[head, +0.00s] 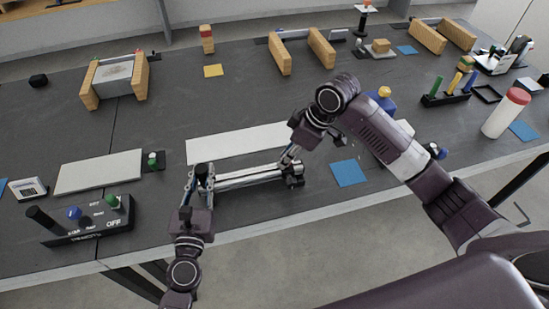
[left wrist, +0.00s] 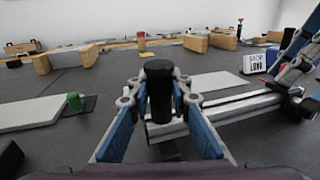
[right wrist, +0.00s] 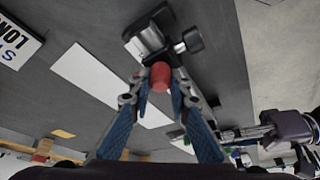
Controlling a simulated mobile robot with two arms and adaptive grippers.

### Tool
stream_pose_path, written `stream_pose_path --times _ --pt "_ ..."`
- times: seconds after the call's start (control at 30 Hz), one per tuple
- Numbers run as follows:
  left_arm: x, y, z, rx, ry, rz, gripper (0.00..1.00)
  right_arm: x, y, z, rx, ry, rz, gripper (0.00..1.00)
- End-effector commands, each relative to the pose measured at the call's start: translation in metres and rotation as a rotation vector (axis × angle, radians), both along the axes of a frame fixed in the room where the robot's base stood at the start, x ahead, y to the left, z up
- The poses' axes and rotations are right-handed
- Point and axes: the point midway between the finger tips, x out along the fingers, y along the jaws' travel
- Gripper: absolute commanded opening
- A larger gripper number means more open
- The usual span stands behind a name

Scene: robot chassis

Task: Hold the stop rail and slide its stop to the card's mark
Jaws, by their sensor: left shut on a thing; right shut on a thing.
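The stop rail (head: 245,177) is a silver double-bar rail lying near the table's front edge; it also shows in the left wrist view (left wrist: 240,106). My left gripper (head: 200,178) is at its left end, shut on an upright black handle (left wrist: 158,80). My right gripper (head: 288,157) is at the rail's right end. In the right wrist view it is shut on a red knob (right wrist: 160,76), beside a silver block (right wrist: 144,42) and a black knob (right wrist: 188,41). A lettered white card (left wrist: 258,64) stands behind the rail; its mark is not clear. The arm hides it in the head view.
A long white strip (head: 235,144) lies just behind the rail. A blue square (head: 348,173) lies to its right. A grey panel (head: 98,172) and a switch box (head: 95,225) are at the left. Wooden blocks (head: 320,48) stand at the back.

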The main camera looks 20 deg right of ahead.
Motion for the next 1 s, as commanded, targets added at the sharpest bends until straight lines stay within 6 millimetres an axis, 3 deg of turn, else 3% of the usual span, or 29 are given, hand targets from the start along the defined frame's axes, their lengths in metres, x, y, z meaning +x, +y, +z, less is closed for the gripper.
stream_pose_path --times 0.2,0.23,0.37,0.73,1.0 --pt "0.001 0.002 0.001 0.001 -0.002 0.005 0.00 0.001 -0.002 0.001 -0.003 -0.003 -0.004 0.00" --pt "0.001 0.002 0.001 0.001 -0.002 0.005 0.00 0.001 -0.002 0.001 -0.004 -0.002 -0.004 0.20" --pt "0.001 0.002 0.001 0.001 -0.002 0.004 0.00 0.001 -0.001 0.000 -0.002 -0.001 -0.003 0.35" --pt "0.000 0.001 0.001 0.001 -0.002 0.001 0.00 0.000 -0.002 0.005 -0.002 -0.002 -0.001 0.35" --pt "0.000 0.000 0.001 0.001 -0.001 0.000 0.00 -0.010 -0.017 0.051 -0.002 -0.006 -0.002 0.35"
